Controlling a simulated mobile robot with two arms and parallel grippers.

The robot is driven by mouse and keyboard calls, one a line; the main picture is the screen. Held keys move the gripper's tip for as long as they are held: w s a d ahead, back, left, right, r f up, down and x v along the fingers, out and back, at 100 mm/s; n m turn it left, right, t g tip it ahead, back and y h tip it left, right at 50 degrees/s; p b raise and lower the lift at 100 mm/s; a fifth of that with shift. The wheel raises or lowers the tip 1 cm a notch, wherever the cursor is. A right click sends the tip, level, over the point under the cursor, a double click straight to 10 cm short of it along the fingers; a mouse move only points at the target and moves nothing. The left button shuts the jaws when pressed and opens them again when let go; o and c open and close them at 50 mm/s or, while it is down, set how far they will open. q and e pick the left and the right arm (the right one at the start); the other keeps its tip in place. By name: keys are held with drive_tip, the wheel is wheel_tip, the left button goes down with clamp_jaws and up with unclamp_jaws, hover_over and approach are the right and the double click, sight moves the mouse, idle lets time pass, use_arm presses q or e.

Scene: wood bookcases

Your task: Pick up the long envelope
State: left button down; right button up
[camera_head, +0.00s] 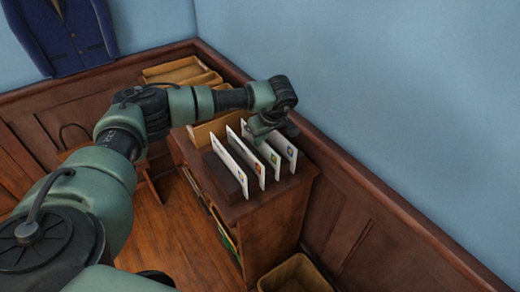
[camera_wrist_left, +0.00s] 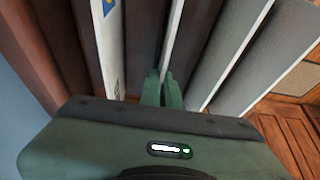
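Several white envelopes with small coloured stamps stand upright side by side in a dark wooden holder (camera_head: 226,172) on top of a wooden cabinet. The front-left one (camera_head: 229,165) and the right-hand one (camera_head: 284,148) show clearly. I cannot tell which is the long envelope. My left gripper (camera_head: 268,130) is over the far end of the row. In the left wrist view, its fingers (camera_wrist_left: 162,88) are close together, with the thin white edge of one envelope (camera_wrist_left: 173,42) between them. Other envelopes stand on both sides. My right gripper is not in view.
The wooden cabinet (camera_head: 268,222) stands against dark panelling below a blue wall. Wooden boxes (camera_head: 180,72) sit behind the holder. An open box (camera_head: 295,275) is on the floor in front. A blue jacket (camera_head: 62,35) hangs at back left.

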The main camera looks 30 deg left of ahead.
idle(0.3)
use_arm(q)
drive_tip(key=shift+w+r, duration=0.1)
drive_tip(key=shift+r, duration=0.5)
wheel_tip(320, 180, up, 19)
drive_tip(key=b, duration=0.3)
drive_tip(key=shift+f, duration=0.15)
